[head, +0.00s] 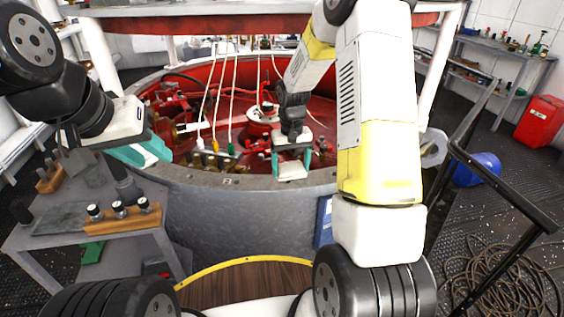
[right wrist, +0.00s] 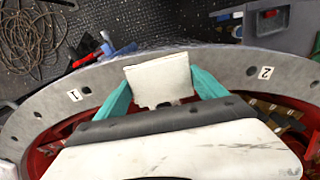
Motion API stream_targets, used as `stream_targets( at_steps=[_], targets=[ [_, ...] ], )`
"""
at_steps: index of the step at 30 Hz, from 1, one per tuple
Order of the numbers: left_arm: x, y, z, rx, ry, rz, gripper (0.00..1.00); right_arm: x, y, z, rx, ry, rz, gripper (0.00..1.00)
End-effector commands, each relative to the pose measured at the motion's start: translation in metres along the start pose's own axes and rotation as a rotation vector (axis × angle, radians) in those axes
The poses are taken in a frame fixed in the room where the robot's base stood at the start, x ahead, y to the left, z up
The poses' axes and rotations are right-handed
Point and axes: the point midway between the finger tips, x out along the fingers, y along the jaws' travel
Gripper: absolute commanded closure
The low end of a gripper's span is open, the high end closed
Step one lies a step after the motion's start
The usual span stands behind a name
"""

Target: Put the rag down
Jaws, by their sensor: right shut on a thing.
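The rag (right wrist: 158,80) is a small pale, flat, squarish piece in the right wrist view. It sits between the two teal fingers of my right gripper (right wrist: 160,92), which is shut on it. In the head view the rag (head: 292,171) shows at the tips of my right gripper (head: 292,160), over the near rim of the round grey well. I cannot tell whether it touches the rim. My left gripper (head: 142,152), with teal fingers, is at the left above the near-left rim. Its finger gap is not clear, and I see nothing held in it.
The well's grey rim (head: 225,180) curves around a red interior with hanging cords. A side table (head: 75,215) with a wooden block of knobs stands at left.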

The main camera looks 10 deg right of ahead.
Motion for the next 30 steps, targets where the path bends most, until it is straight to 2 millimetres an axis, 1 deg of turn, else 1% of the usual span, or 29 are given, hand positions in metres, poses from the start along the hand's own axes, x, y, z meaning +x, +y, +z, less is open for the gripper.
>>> stream_targets(
  at_steps=[2,9,10,20,21,24,30],
  targets=[
    [0.0,0.0,0.0,0.0,0.0,0.0,0.64,0.003,0.001,-0.001,-0.001,-0.001,0.0,0.7],
    [0.0,0.0,0.0,0.0,0.0,0.0,0.64,0.033,0.001,-0.001,0.0,-0.003,0.0,0.7],
    [0.0,0.0,0.0,0.0,0.0,0.0,0.64,0.035,0.001,-0.001,0.0,-0.002,0.0,0.7],
    [0.0,0.0,0.0,0.0,0.0,0.0,0.64,0.038,0.001,-0.001,0.0,0.0,0.0,0.7],
    [0.0,0.0,0.0,0.0,0.0,0.0,0.64,0.039,0.001,-0.001,0.0,0.0,0.0,0.17],
    [0.0,0.0,0.0,0.0,0.0,0.0,0.64,0.038,0.001,-0.001,0.0,0.0,0.0,0.0],
    [0.0,0.0,0.0,0.0,0.0,0.0,0.64,0.038,0.001,-0.001,0.0,0.0,0.0,0.0]
  ],
)
